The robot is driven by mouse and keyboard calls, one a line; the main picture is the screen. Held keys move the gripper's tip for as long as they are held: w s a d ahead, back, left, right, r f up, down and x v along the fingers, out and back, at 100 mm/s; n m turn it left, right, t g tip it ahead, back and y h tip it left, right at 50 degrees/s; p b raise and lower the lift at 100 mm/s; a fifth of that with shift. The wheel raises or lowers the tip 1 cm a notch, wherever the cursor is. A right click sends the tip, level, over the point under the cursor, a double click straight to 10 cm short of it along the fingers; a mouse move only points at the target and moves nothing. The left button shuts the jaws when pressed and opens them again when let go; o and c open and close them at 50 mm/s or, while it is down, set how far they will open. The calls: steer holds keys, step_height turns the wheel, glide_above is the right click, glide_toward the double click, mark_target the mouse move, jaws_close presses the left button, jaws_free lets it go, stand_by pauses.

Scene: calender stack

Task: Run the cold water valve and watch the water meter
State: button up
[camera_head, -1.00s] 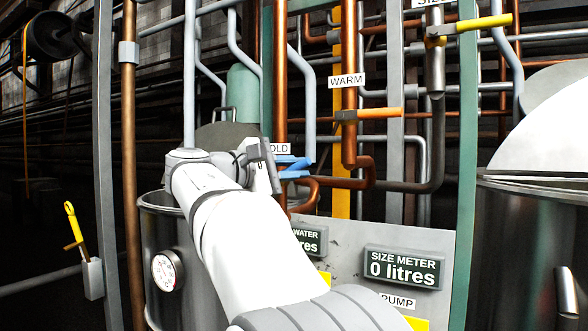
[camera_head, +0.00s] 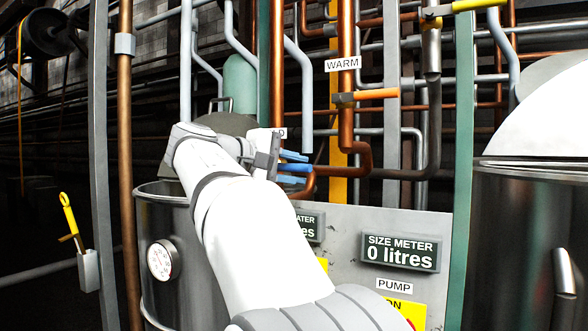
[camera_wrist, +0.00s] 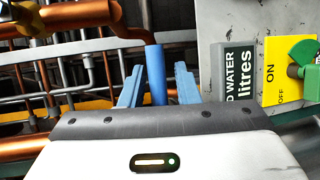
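The cold water valve's blue handle (camera_wrist: 156,75) stands between the two pale blue fingers of my gripper (camera_wrist: 160,85) in the wrist view. The fingers are apart, with a clear gap on the handle's right side; contact on the left cannot be told. In the head view my gripper (camera_head: 292,167) is at the cold pipe, below a mostly hidden label ending in D (camera_head: 281,132). The cold water meter (camera_head: 312,228) is partly hidden by my arm. It also shows in the wrist view (camera_wrist: 240,85), where "litres" is readable but the number is hidden.
A size meter (camera_head: 401,252) reads 0 litres, above a PUMP label (camera_head: 394,286). A yellow ON/OFF plate (camera_wrist: 274,72) has a green handle (camera_wrist: 305,62). The orange warm valve handle (camera_head: 376,94) is to the upper right. Steel vessels stand left (camera_head: 180,285) and right (camera_head: 510,250).

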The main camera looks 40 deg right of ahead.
steer(key=shift+o, duration=0.7)
steer(key=a+r, duration=0.1)
steer(key=a, duration=0.6)
steer(key=shift+a+r, duration=0.25)
steer(key=shift+a, duration=0.1)
steer(key=s+a+f+n+t+y, duration=0.15)
steer(key=a+f+y, duration=0.25)
steer(key=f, duration=0.7)
steer(key=s+a+f+t+y, duration=0.1)
steer(key=s+a+f+y, duration=0.15)
steer(key=f, duration=0.95)
steer(key=s+a+f+n+t+y, duration=0.1)
steer(key=a+f+y, duration=0.4)
steer(key=f, duration=0.6)
steer(key=s+a+f+m+y, duration=0.3)
steer(key=s+a+f, duration=0.4)
steer(key=f, duration=0.5)
steer(key=shift+s+a+g+y, duration=0.2)
steer(key=shift+s+g+y, duration=0.15)
steer(key=shift+s+y, duration=0.25)
